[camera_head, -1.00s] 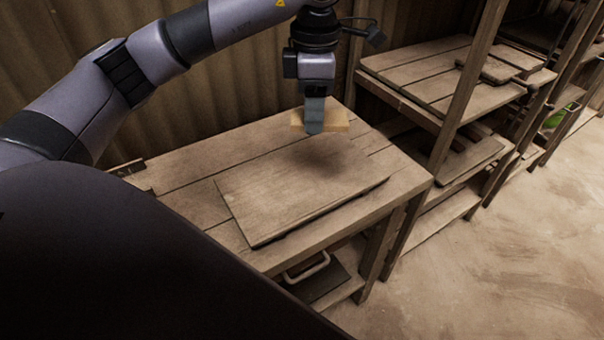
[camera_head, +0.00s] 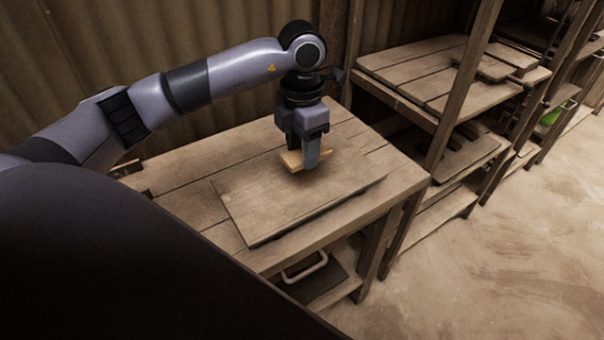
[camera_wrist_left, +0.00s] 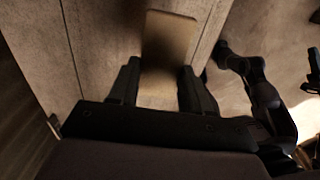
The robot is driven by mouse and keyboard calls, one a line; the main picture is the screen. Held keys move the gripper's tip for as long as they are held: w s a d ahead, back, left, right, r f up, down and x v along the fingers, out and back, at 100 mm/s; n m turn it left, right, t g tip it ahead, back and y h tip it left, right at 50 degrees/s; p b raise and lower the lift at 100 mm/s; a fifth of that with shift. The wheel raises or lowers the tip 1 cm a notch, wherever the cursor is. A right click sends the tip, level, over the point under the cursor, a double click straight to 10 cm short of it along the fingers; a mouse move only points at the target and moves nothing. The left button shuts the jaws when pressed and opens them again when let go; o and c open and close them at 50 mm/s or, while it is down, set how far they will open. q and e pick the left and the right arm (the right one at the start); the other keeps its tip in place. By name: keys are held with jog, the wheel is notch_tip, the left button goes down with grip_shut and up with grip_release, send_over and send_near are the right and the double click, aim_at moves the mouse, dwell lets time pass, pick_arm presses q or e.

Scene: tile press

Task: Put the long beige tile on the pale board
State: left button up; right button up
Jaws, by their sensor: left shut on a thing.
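My left gripper (camera_head: 304,165) is shut on the long beige tile (camera_head: 292,161), with its fingers pointing down. In the head view the tile sits at the back right part of the pale board (camera_head: 262,208), low over it; I cannot tell whether it touches. In the left wrist view the tile (camera_wrist_left: 168,45) shows between the two dark fingers (camera_wrist_left: 156,88) and reaches out beyond them. The pale board lies flat on the wooden table.
The wooden table (camera_head: 185,168) has bare planks behind and left of the board. A wooden shelf unit (camera_head: 425,75) with boards on it stands at the right. Corrugated wall is behind. The floor at the right is clear.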

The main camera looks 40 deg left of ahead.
aim_at(302, 187)
pick_arm(q)
notch_tip(302, 187, down, 7)
jog(key=shift+f, duration=0.3)
jog(key=shift+f, duration=0.1)
jog(key=o, duration=0.7)
jog(key=shift+f, duration=0.15)
jog(key=o, duration=0.4)
jog(key=shift+r, duration=0.2)
